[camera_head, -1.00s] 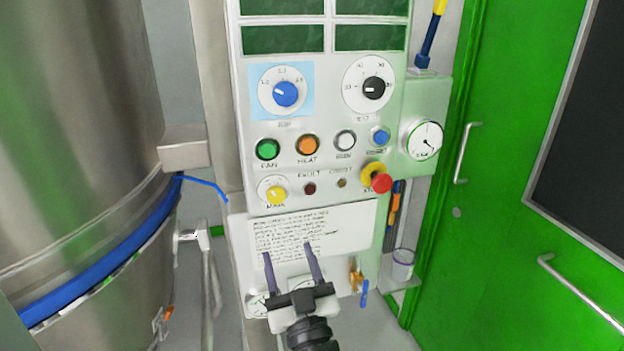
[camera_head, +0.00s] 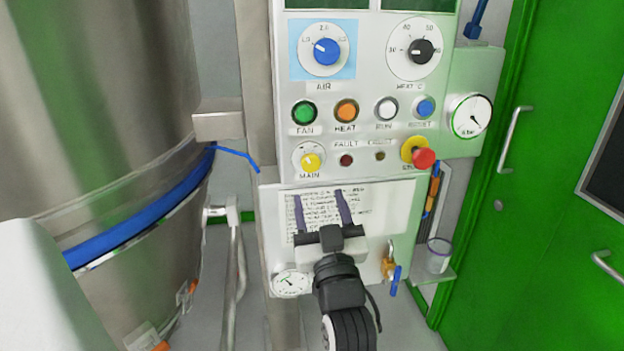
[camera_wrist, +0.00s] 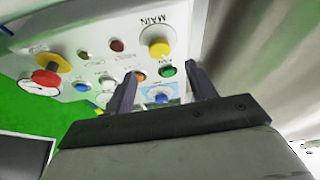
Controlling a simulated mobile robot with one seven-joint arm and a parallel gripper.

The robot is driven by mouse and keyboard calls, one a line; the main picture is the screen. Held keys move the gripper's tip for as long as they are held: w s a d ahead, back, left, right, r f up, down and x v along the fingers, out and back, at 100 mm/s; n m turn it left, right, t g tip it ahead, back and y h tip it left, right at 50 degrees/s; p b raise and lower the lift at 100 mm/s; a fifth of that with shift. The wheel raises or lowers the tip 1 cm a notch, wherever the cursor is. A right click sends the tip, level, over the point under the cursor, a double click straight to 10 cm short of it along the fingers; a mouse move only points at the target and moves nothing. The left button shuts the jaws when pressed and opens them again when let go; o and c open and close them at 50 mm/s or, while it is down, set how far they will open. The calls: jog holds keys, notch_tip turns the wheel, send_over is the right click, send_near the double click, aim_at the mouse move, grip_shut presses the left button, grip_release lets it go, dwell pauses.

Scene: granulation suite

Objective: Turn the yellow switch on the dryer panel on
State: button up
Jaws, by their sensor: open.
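The yellow switch (camera_head: 311,161) is a round knob on a white dial labelled MAIN, at the lower left of the white dryer panel (camera_head: 365,78). In the wrist view the yellow switch (camera_wrist: 157,44) is near the top centre, beyond the fingers. My gripper (camera_head: 320,194) is open and empty, in front of the instruction sheet and just below the switch in the head view. My gripper (camera_wrist: 160,82) also shows in the wrist view, its two fingers apart and touching nothing that I can see.
A green button (camera_head: 305,112), an orange button (camera_head: 347,110) and a red emergency knob (camera_head: 424,158) on a yellow ring share the panel. A steel vessel (camera_head: 90,110) stands left, a green door (camera_head: 560,180) right. A brass valve (camera_head: 389,262) hangs below.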

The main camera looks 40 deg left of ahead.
aim_at(311, 165)
jog(key=p+x, duration=0.2)
jog(key=x, duration=0.5)
jog(key=shift+w+r+p, duration=0.1)
jog(key=shift+r+p, duration=0.2)
jog(key=shift+p, duration=0.1)
jog(key=shift+w+a+r, duration=0.1)
jog(key=shift+w+a, duration=0.35)
jog(key=shift+a, duration=0.1)
jog(key=shift+c, duration=0.4)
jog(key=c, duration=0.9)
